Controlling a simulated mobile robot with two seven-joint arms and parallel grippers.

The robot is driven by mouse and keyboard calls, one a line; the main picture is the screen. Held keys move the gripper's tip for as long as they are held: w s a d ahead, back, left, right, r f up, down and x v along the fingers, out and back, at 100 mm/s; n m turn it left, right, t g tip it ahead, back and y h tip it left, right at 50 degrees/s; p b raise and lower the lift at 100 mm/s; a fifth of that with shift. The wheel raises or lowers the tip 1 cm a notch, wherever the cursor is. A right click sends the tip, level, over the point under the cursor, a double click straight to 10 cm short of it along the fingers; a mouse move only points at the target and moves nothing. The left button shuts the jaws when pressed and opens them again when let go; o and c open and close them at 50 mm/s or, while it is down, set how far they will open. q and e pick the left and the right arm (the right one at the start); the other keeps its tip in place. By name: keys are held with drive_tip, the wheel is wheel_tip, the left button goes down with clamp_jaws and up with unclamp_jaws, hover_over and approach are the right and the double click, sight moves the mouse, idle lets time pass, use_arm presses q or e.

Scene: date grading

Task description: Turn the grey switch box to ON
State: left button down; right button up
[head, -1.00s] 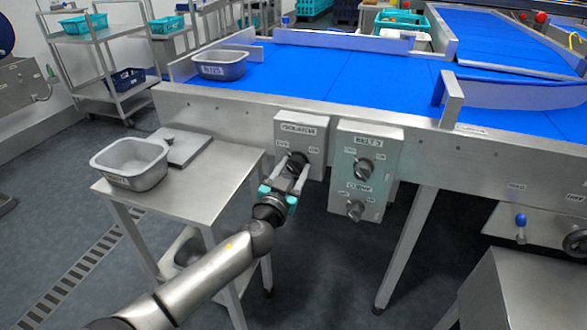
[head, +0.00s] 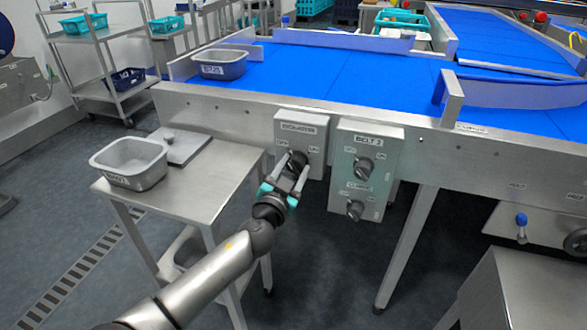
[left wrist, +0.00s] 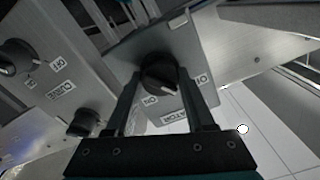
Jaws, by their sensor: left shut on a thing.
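The grey switch box (head: 313,131) is fixed to the front of the conveyor frame, with a label on top and a dark rotary knob (head: 298,159) below it. My left gripper (head: 295,172) is shut on this knob, with one finger on each side. The left wrist view shows the box face (left wrist: 196,55) upside down, with the knob (left wrist: 160,74) between my fingertips (left wrist: 160,82). Small position labels sit on either side of the knob. I cannot clearly tell which one the knob points to. My right gripper is not in view.
A second grey box (head: 365,140) with two knobs stands close to the right. A steel side table (head: 215,175) with a grey tub (head: 130,166) is at the left. The blue conveyor belt (head: 345,72) runs behind the boxes. The floor below them is open.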

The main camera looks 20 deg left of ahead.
use_arm(q)
drive_tip(key=m, duration=0.3)
drive_tip(key=shift+m, duration=0.4)
drive_tip(key=m, duration=0.2)
drive_tip(key=shift+m, duration=1.3)
drive_tip(key=m, duration=0.4)
drive_tip(key=shift+d+p, duration=0.1)
drive_tip(key=shift+p, duration=0.2)
drive_tip(key=shift+m, duration=1.7)
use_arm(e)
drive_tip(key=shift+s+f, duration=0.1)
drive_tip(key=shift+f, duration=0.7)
use_arm(q)
drive_tip(key=shift+c, duration=1.3)
unclamp_jaws()
drive_tip(key=shift+s, duration=0.1)
